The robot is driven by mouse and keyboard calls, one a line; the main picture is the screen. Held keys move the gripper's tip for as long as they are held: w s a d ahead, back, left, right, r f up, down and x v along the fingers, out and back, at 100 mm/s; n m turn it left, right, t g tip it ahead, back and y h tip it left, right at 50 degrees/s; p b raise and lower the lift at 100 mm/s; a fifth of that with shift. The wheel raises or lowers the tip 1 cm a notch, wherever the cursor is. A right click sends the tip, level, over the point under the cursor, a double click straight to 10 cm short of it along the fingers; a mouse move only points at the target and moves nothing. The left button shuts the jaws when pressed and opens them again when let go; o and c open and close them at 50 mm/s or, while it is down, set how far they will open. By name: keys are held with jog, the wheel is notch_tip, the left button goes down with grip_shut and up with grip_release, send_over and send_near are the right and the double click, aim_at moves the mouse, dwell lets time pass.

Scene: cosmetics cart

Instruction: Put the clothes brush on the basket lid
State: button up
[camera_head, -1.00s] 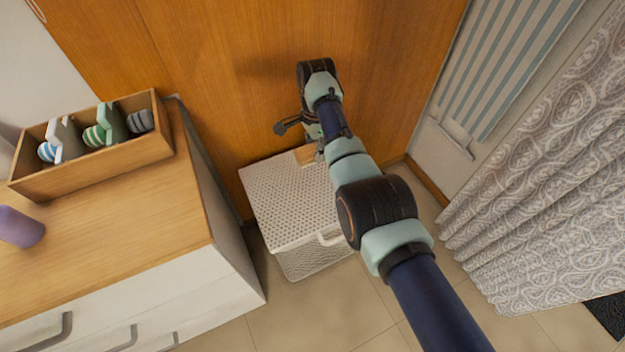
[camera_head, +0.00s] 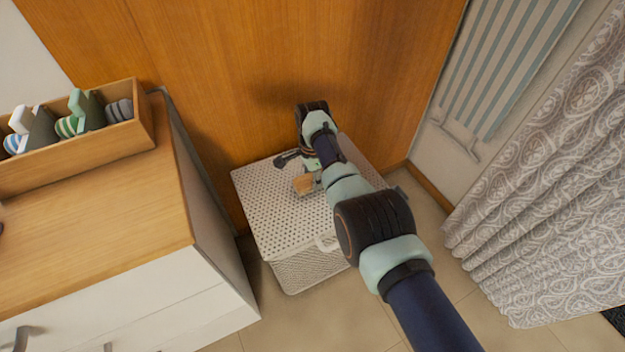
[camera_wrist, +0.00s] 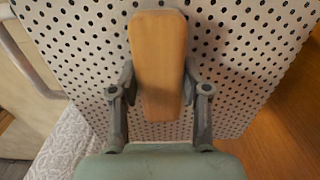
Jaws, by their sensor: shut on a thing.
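The clothes brush (camera_head: 304,184) has a light wooden back. It also shows in the wrist view (camera_wrist: 158,62), where my gripper (camera_wrist: 158,85) is shut on it with one finger on each side. In the head view my gripper (camera_head: 312,182) is partly hidden by my own arm. The basket lid (camera_head: 268,203) is white with small holes, and it fills much of the wrist view (camera_wrist: 85,50) behind the brush. The brush is over the lid. I cannot tell whether it touches the lid. The brush's underside is hidden.
The white basket (camera_head: 310,270) stands on the tiled floor against a wooden panel (camera_head: 230,70). A dresser (camera_head: 120,230) with a wooden box (camera_head: 75,150) of brushes is at the left. A patterned curtain (camera_head: 550,190) hangs at the right.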

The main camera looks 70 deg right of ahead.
jog(key=shift+f+b, duration=0.2)
jog(key=shift+b, duration=0.1)
jog(key=o, duration=1.2)
jog(key=shift+r, duration=0.1)
notch_tip(320, 180, up, 12)
jog(key=p, duration=0.7)
jog(key=shift+r+p, duration=0.15)
jog(key=shift+p, duration=0.15)
